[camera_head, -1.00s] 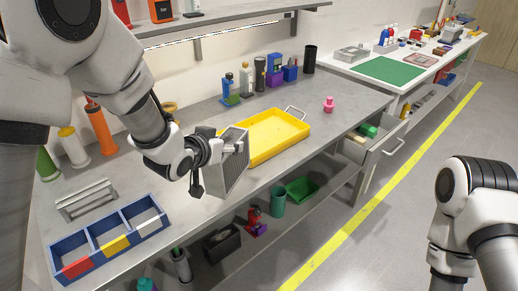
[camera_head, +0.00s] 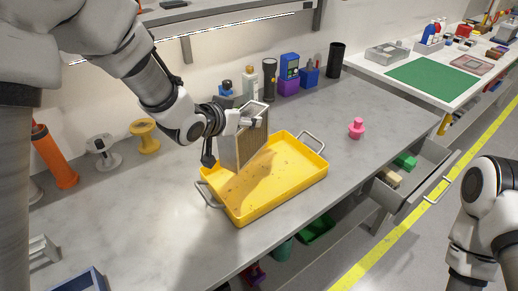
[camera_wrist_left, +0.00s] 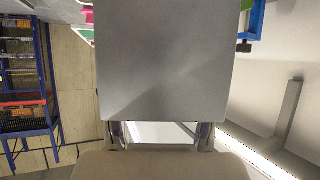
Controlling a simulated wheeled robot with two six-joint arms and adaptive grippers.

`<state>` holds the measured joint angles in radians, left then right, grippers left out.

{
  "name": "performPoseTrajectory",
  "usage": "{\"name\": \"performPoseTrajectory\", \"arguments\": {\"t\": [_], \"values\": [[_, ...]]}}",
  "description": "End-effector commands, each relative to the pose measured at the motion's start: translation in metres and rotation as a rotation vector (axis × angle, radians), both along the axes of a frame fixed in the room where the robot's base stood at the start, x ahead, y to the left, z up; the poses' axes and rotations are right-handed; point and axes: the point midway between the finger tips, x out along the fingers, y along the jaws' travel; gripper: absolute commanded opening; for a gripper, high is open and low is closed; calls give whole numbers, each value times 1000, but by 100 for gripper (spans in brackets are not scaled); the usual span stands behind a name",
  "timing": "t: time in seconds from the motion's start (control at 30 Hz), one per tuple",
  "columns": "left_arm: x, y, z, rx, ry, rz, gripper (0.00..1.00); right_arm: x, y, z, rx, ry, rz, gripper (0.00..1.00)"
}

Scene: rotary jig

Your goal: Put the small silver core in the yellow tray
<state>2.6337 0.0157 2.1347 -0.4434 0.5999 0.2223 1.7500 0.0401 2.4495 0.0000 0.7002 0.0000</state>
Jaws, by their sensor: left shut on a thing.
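The silver core (camera_head: 243,145), a flat box with a finned brownish face and a pale frame, is held upright and slightly tilted over the left back part of the yellow tray (camera_head: 306,184). My left gripper (camera_head: 246,121) is shut on its upper part. The core's shadow falls on the tray floor; whether its lower edge touches the tray is hard to tell. In the left wrist view the core's plain grey side (camera_wrist_left: 165,60) fills the middle, between the two fingertips (camera_wrist_left: 161,134). My right arm shows at the right edge, but its gripper is out of view.
The tray has wire handles at both ends and no other object in it. Bottles and a dark cylinder (camera_head: 336,60) stand behind it. A pink knob (camera_head: 356,128) stands to its right. An open drawer (camera_head: 410,180) juts out at the front right.

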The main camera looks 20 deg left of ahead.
Motion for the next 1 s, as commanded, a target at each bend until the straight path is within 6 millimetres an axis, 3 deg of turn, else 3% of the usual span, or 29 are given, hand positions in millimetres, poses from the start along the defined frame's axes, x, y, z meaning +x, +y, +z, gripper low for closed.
{"name": "performPoseTrajectory", "arguments": {"t": [0.1,0.4,0.73,0.77,0.8,0.83,1.0], "values": [[1,0,-26,0,1,0,0,-1,0,-2,0,3,0,40],[0,0,-70,0,1,0,0,0,0,-4,0,1,0,40],[0,0,-74,0,-2,0,0,0,0,-6,0,1,0,40],[0,0,-75,0,-1,0,61,0,0,-6,0,1,0,40],[0,0,-74,0,-1,0,75,0,0,-6,0,1,0,40],[0,0,-74,0,-1,0,83,0,0,-6,0,1,0,40],[0,0,-74,1,-1,0,83,0,0,-6,0,1,0,40]]}}
